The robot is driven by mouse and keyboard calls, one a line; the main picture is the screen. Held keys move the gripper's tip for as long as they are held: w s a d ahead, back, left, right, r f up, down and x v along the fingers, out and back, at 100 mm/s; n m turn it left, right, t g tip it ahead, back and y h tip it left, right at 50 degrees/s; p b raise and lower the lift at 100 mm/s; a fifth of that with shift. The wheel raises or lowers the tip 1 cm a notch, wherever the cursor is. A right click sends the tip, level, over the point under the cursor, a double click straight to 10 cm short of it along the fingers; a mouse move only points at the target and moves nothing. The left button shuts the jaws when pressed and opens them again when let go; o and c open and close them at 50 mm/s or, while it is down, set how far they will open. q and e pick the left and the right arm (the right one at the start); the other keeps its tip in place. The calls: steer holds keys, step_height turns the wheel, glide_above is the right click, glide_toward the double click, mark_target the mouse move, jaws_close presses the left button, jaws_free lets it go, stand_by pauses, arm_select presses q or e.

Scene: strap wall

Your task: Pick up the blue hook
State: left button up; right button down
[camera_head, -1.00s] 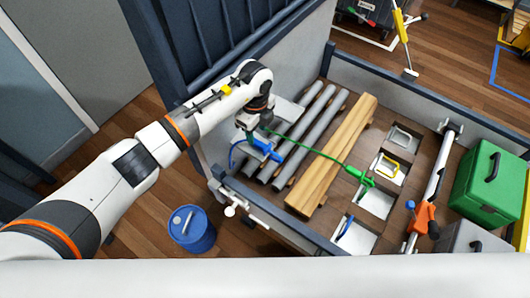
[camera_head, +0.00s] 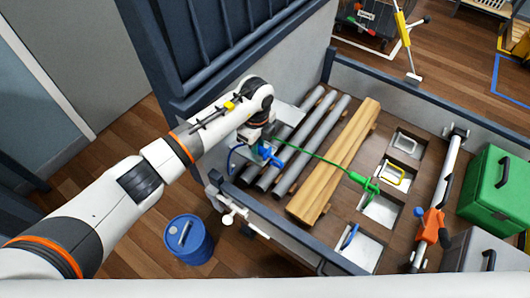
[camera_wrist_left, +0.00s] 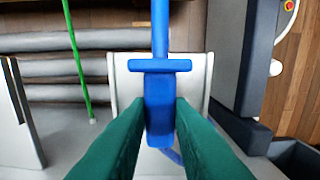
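The blue hook (camera_head: 271,156) is at the left end of the cargo bed, over the grey pipes and next to the side panel. In the left wrist view its blue handle (camera_wrist_left: 159,105) points toward me, with a crossbar and shaft beyond it. My left gripper (camera_head: 263,150) is at the hook. In the left wrist view its green fingers (camera_wrist_left: 160,112) flank the handle, with no gap visible at the tips, so it looks shut on the handle. A blue strap loop shows left of the gripper. My right gripper is out of view.
Grey pipes (camera_head: 311,139) and wooden beams (camera_head: 340,160) lie in the bed. A green strap (camera_head: 322,159) crosses above them to a green hook (camera_head: 364,184). A blue barrel (camera_head: 188,240) stands on the floor in front. A green box (camera_head: 492,185) is at right.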

arm_select(q)
steer(key=shift+r, duration=0.15)
jaws_close()
step_height(320, 180, up, 10)
steer(key=p, duration=0.8)
